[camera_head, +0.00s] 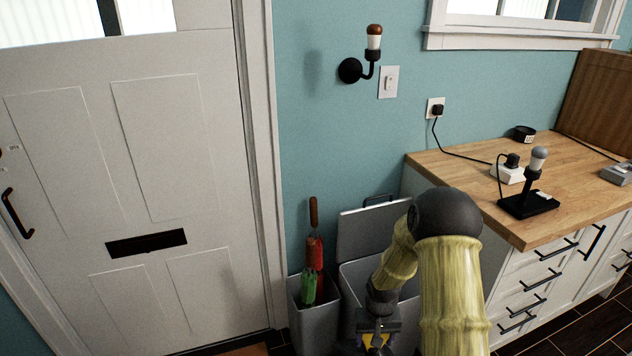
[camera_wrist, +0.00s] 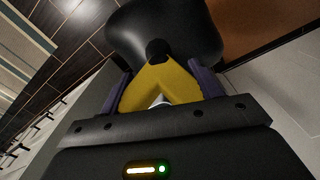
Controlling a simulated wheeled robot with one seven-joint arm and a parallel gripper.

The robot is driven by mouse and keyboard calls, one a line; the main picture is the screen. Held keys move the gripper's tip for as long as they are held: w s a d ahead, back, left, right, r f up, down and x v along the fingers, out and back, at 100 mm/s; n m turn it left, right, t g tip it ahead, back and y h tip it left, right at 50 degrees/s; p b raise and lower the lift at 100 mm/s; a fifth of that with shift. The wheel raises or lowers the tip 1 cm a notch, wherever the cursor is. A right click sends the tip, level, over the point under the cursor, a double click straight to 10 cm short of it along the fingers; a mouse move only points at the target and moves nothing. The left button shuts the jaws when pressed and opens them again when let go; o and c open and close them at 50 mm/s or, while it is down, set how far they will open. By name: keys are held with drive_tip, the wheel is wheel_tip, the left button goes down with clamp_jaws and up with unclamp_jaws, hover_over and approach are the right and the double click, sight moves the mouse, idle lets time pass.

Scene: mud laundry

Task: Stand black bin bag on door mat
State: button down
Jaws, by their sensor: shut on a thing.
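The black bin bag (camera_wrist: 165,28) shows in the wrist view just beyond the fingers, with a yellow tie (camera_wrist: 160,85) rising from its dark neck. My gripper (camera_wrist: 162,88) is shut on the yellow tie, its fingers on either side. In the head view my gripper (camera_head: 377,338) is at the bottom edge, in front of the grey bin, with a bit of yellow between its jaws; the bag's body is out of that view. The brown door mat (camera_head: 246,350) shows only as a sliver at the bottom. An orange-brown surface (camera_wrist: 258,22), probably the mat, lies beside the bag.
A white door (camera_head: 140,170) stands at the left. A grey open bin (camera_head: 352,275) is behind my arm, with a narrow holder (camera_head: 312,322) of green-handled and red-handled items beside it. A wooden counter (camera_head: 465,185) over white drawers is at the right. Dark tiled floor (camera_head: 592,330) shows there.

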wheel_tip(320, 180, up, 8)
drive_tip(key=s+p, duration=0.1)
drive_tip(key=p, duration=1.1)
drive_tip(key=shift+s, duration=0.2)
drive_tip(key=shift+a+f, duration=0.1)
